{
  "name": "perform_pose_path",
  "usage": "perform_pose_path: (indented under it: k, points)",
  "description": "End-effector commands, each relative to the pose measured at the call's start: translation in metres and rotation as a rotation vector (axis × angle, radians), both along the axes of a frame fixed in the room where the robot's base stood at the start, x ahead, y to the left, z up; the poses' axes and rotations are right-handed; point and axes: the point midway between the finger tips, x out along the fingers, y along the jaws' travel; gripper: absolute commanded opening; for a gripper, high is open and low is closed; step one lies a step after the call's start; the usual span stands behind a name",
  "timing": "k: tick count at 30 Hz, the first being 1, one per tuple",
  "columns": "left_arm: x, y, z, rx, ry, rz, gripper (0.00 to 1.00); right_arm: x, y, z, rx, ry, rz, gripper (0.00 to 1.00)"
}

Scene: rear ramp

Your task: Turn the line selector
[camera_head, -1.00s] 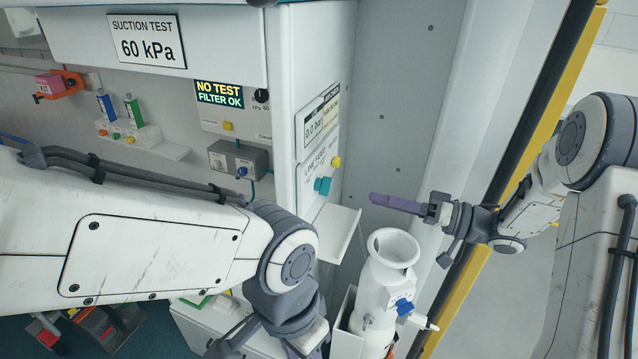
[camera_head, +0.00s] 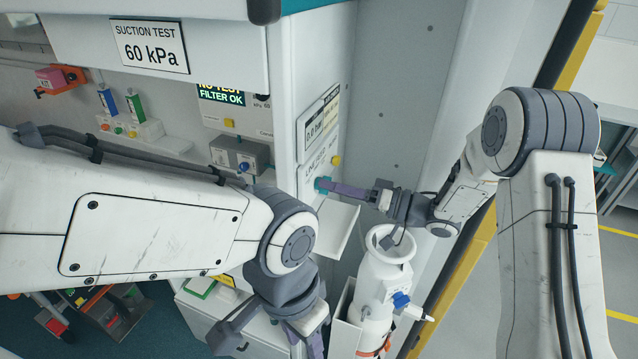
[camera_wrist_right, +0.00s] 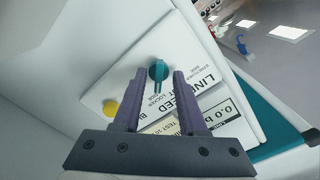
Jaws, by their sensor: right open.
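The line selector is a teal knob (camera_wrist_right: 158,72) on a white panel labelled "LINE FEED", beside a yellow button. In the head view only a bit of the teal knob (camera_head: 322,184) shows, at the tip of my right gripper (camera_head: 322,186). In the right wrist view my right gripper (camera_wrist_right: 156,75) is open, and its two purple fingers stand on either side of the knob with gaps between. I cannot tell whether the fingertips touch the panel. My left gripper (camera_head: 305,345) hangs low at the bottom of the head view, its fingertips partly cut off.
A white shelf (camera_head: 334,228) juts out just below the knob. A white cylinder (camera_head: 378,285) with a blue valve stands below my right gripper. A yellow button (camera_wrist_right: 110,108) sits close to the knob. The "SUCTION TEST 60 kPa" sign (camera_head: 150,46) is at upper left.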

Motion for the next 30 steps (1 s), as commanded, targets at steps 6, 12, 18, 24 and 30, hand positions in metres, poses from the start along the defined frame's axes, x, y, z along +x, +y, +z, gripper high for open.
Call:
perform_pose_path:
  k: [6, 12, 18, 24, 30]
  points:
    - [0.0, 0.0, 0.0, 0.0, 0.0, 0.0, 0.41, 0.0, -0.001, 0.0, 0.001, 0.0, -0.001, 0.0]
    - [0.0, 0.0, 0.0, 0.0, 0.0, 0.0, 0.41, 0.0, -0.001, 0.0, 0.001, -0.001, 0.0, 0.0]
    - [0.0, 0.0, -0.005, 0.0, 0.0, 0.0, 0.41, 0.0, -0.001, -0.001, -0.007, -0.033, 0.001, 0.0]
    - [0.0, -0.001, -0.017, 0.0, 0.0, 0.0, 0.41, 0.0, -0.001, -0.002, -0.034, -0.131, 0.001, 0.0]
    - [0.0, -0.001, -0.036, 0.0, 0.0, -0.001, 0.41, 0.0, -0.001, -0.003, -0.079, -0.292, 0.001, 0.0]
